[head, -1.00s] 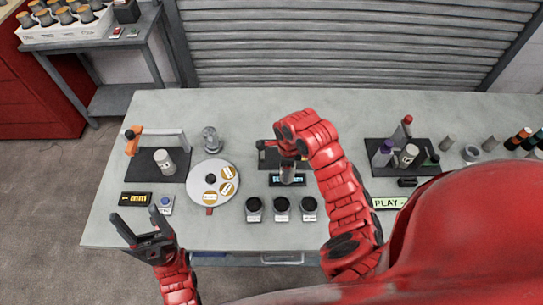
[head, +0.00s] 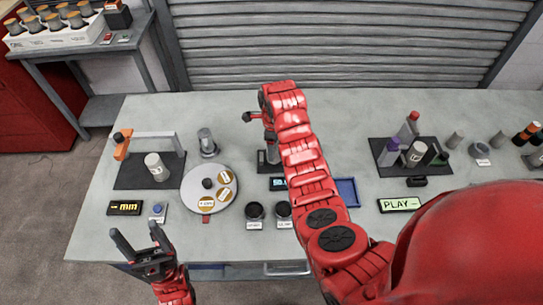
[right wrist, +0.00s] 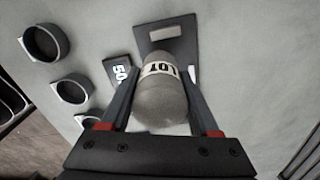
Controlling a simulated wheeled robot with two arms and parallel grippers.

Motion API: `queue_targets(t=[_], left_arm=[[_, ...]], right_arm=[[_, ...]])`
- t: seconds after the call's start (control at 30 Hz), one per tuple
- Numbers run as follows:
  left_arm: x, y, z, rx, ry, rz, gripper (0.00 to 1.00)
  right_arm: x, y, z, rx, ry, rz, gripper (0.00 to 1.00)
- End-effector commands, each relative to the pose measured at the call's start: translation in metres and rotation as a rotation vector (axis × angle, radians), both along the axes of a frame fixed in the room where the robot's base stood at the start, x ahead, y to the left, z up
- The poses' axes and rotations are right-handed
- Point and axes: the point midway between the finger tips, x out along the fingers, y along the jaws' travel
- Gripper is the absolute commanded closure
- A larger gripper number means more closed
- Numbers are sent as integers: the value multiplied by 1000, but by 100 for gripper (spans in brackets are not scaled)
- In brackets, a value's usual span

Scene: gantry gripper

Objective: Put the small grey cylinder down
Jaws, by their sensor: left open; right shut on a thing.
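A small grey cylinder (right wrist: 163,100) with a white "LOT" band is between the fingers of my right gripper (right wrist: 162,78) in the right wrist view. The gripper is shut on it. Beyond the cylinder lies a dark plate (right wrist: 172,36) with a grey pad; whether the cylinder touches it I cannot tell. In the head view my right arm hides much of this spot, and the dark plate (head: 262,157) shows only in part. My left gripper (head: 138,238) is open and empty near the table's front left edge.
A lit display (head: 279,183) and black round cups (head: 254,211) stand in front of the plate. A round disc (head: 195,187) and another labelled cylinder (head: 156,167) are to the left. A blue tray (head: 346,192) is right of my arm.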

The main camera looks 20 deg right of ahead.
Motion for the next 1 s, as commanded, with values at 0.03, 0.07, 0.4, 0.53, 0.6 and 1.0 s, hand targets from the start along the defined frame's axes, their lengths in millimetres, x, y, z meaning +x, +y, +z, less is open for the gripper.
queue_targets(t=[0.03,0.07,0.4,0.53,0.6,1.0], left_arm=[[0,0,5,0,-2,0,31],[0,0,5,0,-2,0,31],[0,0,6,0,-2,0,31],[0,0,17,0,-2,0,31],[0,0,21,0,-2,0,31],[0,0,24,0,-2,0,31]], right_arm=[[5,1,5,3,1,-2,100],[8,0,5,3,-1,-3,100],[19,1,3,-1,-2,2,100],[18,1,-7,0,5,1,100],[18,1,-16,-1,2,2,100],[18,1,-34,-2,-1,2,100]])
